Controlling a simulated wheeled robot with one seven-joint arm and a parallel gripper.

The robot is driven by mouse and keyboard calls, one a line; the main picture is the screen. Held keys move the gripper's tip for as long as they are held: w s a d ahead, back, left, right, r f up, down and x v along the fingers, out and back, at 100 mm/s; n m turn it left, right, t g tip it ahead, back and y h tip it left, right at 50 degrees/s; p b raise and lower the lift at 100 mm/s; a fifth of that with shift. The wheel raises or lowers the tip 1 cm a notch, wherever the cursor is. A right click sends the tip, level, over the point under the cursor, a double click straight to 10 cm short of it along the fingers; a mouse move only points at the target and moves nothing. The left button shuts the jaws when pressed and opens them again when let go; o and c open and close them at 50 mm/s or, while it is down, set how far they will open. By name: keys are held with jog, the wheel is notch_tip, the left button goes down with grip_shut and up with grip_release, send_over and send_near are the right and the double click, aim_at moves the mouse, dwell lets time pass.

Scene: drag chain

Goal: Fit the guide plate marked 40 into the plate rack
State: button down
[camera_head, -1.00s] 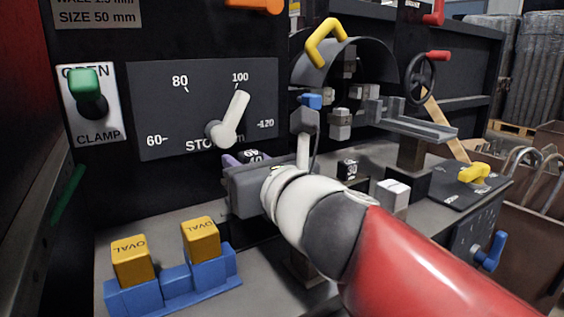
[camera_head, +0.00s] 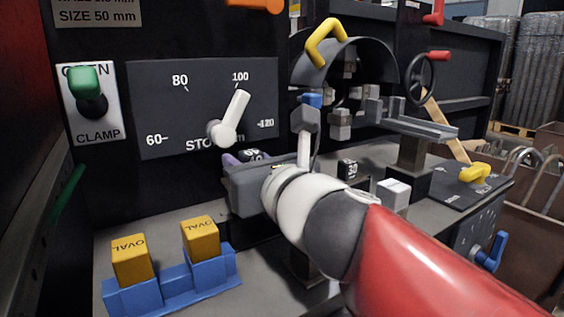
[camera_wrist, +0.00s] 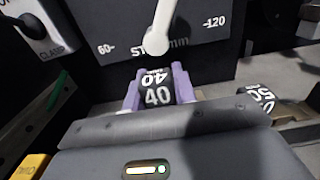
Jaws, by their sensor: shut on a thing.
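The guide plate marked 40 (camera_wrist: 157,94) is a dark block with white numbers on its top and front faces. It sits between the two purple fingers of my gripper (camera_wrist: 157,88), which is shut on it. In the head view the dark body of my gripper hides most of the plate (camera_head: 256,156); one purple finger shows at its left. Another dark numbered block (camera_wrist: 258,98) stands to the right, reading like 50 in the wrist view and 30 in the head view (camera_head: 347,169). The plate's lower end is hidden, and I cannot tell whether it touches the rack.
A dial panel with a white lever (camera_head: 232,118) stands close behind my gripper. A blue holder (camera_head: 172,284) with two yellow OVAL blocks is at front left. A blue-tipped post (camera_head: 306,125) and a white block (camera_head: 393,195) are to the right.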

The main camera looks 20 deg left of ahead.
jog(key=shift+f, duration=0.4)
dwell(0.7)
jog(key=c, duration=1.1)
grip_release()
jog(key=shift+f, duration=0.15)
jog(key=shift+o, duration=0.2)
jog(key=shift+s+d, duration=0.1)
jog(key=p+v, duration=0.1)
jog(key=v, duration=0.6)
jog(key=shift+s+d+p, duration=0.2)
jog(key=shift+d+p, duration=0.05)
jog(key=shift+p, duration=0.15)
